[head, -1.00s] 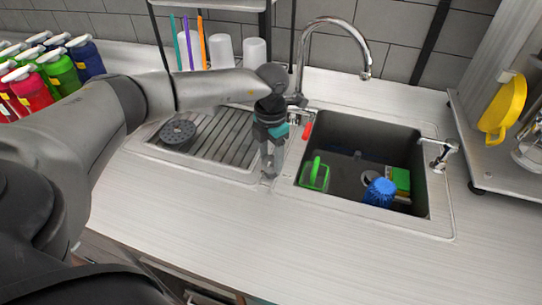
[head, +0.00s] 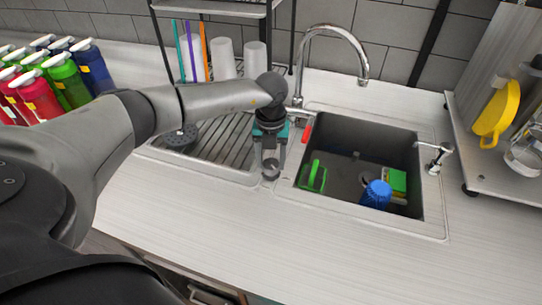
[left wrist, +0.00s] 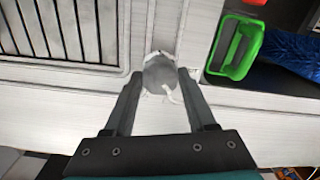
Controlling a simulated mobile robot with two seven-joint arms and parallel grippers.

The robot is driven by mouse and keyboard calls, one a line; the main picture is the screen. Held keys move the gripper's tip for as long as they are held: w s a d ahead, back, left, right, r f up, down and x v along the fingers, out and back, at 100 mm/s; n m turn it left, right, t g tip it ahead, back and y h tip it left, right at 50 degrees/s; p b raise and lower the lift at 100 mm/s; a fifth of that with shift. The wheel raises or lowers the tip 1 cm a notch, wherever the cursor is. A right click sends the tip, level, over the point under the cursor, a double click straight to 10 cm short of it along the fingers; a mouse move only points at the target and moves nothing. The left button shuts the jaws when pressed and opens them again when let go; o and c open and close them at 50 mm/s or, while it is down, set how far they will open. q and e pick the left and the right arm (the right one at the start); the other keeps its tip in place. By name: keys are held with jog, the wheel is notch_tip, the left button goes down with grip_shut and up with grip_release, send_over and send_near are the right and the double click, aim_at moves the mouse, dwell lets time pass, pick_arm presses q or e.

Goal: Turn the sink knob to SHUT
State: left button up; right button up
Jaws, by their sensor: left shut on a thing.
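The sink knob (left wrist: 160,74) is a round grey knob on the steel strip between the drainboard and the basin; it also shows in the head view (head: 270,173), partly covered by my fingers. My left gripper (head: 270,165) comes down onto it from above. In the left wrist view, the two dark fingers (left wrist: 160,80) stand on either side of the knob, shut on it. Small white marks show at the knob's edge, too small to read. I cannot tell which setting the knob is at. My right gripper is not in view.
The front counter (head: 300,255) is clear.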

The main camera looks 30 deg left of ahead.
aim_at(271, 163)
pick_arm(q)
jog(key=n+p, duration=0.1)
jog(key=n, duration=0.1)
jog(key=n+p, duration=0.1)
jog(key=n, duration=0.1)
jog(key=shift+r+n, duration=0.2)
jog(key=shift+n, duration=0.2)
jog(key=shift+a+n+p, duration=0.1)
jog(key=shift+n+p, duration=1)
jog(key=shift+n, duration=0.8)
jog(key=shift+f, duration=0.1)
jog(key=o, duration=1.4)
jog(key=shift+c, duration=0.2)
notch_tip(271, 163, up, 15)
jog(key=shift+b, duration=0.4)
